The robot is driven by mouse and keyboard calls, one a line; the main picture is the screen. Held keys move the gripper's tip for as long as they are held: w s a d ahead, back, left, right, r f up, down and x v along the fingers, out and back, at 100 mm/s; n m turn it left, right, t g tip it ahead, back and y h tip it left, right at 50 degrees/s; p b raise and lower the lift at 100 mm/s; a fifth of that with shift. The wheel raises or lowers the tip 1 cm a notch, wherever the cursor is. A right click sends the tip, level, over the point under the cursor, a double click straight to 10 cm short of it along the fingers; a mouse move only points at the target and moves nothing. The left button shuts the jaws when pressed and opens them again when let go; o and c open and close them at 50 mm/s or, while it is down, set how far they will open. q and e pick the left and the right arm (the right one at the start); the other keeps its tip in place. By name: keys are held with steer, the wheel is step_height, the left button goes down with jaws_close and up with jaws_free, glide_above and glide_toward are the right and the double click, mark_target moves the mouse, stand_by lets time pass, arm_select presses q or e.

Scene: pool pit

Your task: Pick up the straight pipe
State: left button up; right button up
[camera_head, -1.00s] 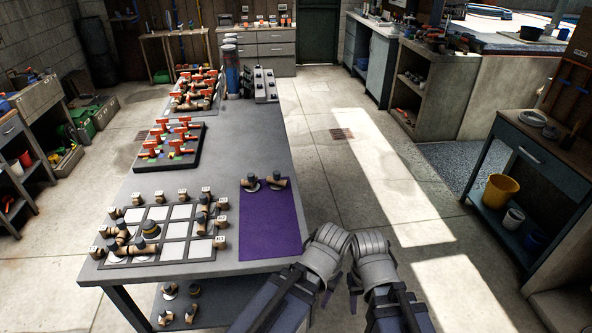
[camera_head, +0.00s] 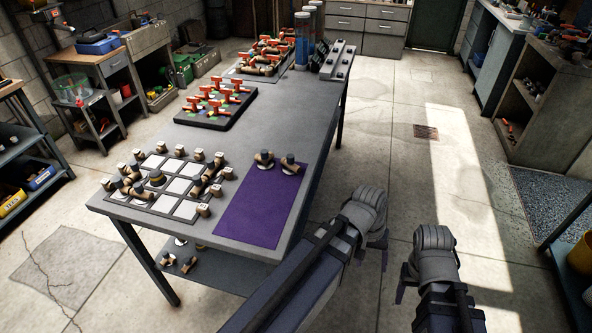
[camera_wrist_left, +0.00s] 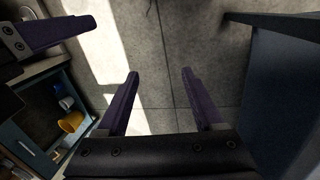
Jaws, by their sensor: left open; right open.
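Several tan and dark pipe pieces stand on and around a white-squared grid board (camera_head: 187,206) on the grey table. Two more pipe pieces (camera_head: 277,163) lie at the far end of the purple mat (camera_head: 258,215). Others lie on the shelf below the table. I cannot tell which piece is the straight pipe. My right gripper (camera_head: 428,262) is further right over the floor, holding nothing visible.
Further back on the table are a black tray (camera_head: 207,121) of red-handled valves, a second valve board, blue cylinders (camera_head: 303,50) and a stepped grey rack (camera_head: 338,60). Shelving stands at left and right. The floor right of the table is clear.

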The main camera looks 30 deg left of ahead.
arm_select(q)
steer(key=w+a+n+t+h+b, duration=0.2)
steer(key=w+a+n+h, duration=0.2)
steer(key=w+n, duration=0.35)
step_height(320, 180, up, 11)
steer(key=n+t+b, duration=0.7)
steer(key=n+t, duration=0.8)
steer(key=n, duration=0.8)
glide_above(287, 162)
steer(key=v, duration=0.3)
steer(key=shift+m+h, duration=0.25)
steer(key=shift+h, duration=0.05)
step_height(287, 162, down, 8)
steer(key=b, duration=0.8)
steer(key=shift+s, duration=0.2)
steer(key=shift+w+d+r, duration=0.15)
steer(key=shift+w+r, duration=0.05)
steer(key=shift+w, duration=0.2)
steer(key=shift+x, duration=3.4)
steer(key=shift+f, duration=0.1)
jaws_close()
arm_select(e)
step_height(287, 162, down, 18)
